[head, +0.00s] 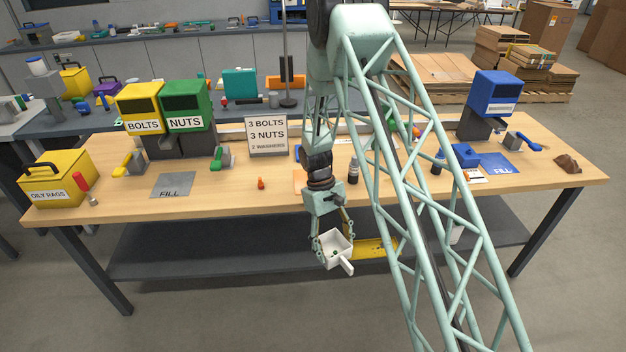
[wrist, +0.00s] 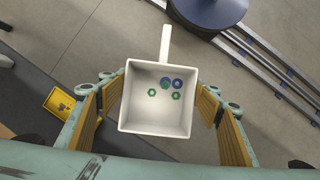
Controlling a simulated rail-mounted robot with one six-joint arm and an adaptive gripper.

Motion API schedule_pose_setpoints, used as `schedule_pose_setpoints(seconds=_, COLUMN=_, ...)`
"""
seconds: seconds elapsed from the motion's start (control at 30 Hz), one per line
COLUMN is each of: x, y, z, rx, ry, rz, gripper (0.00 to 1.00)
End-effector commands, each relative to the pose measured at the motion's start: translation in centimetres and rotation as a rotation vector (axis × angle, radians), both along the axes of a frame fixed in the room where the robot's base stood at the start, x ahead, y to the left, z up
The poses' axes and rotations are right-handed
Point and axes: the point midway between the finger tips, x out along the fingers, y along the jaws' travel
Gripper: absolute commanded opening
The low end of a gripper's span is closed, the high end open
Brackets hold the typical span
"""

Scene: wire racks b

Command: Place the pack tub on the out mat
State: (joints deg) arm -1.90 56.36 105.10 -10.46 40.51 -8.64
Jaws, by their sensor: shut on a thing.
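The pack tub (head: 338,243) is a white square tub with a straight handle. My gripper (head: 332,250) is shut on it and holds it in the air in front of the table's front edge. In the wrist view the tub (wrist: 157,116) sits between the fingers (wrist: 160,98), its open top facing the camera. Several small green nuts and blue rings lie inside it. An orange mat (head: 299,182) shows partly behind my arm on the table. I cannot read it, so I cannot tell whether it is the out mat.
The wooden table (head: 225,192) holds a grey FILL mat (head: 172,186), a blue FILL mat (head: 500,163), a small orange item (head: 261,183) and a sign (head: 267,136). BOLTS (head: 140,107) and NUTS (head: 187,105) dispensers stand at the back left. A yellow tray (head: 372,248) is below the front edge.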

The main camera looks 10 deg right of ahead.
Motion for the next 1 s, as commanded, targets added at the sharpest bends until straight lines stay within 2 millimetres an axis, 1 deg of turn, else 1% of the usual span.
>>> schedule_pose_setpoints(seconds=0.03, x=0.2, y=-0.2, z=1.2, rx=0.0, ry=0.0, rz=0.069, gripper=0.46)
schedule_pose_setpoints(seconds=0.3, x=1.7, y=-2.3, z=5.7, rx=-0.001, ry=0.001, rz=0.506, gripper=0.46)
schedule_pose_setpoints(seconds=0.5, x=3.0, y=-3.5, z=8.8, rx=0.0, ry=0.0, rz=0.802, gripper=0.46)
schedule_pose_setpoints(seconds=0.7, x=4.3, y=-4.5, z=11.6, rx=-0.001, ry=0.0, rz=1.065, gripper=0.46)
schedule_pose_setpoints(seconds=1.0, x=5.9, y=-5.5, z=15.2, rx=0.0, ry=-0.001, rz=1.39, gripper=0.46)
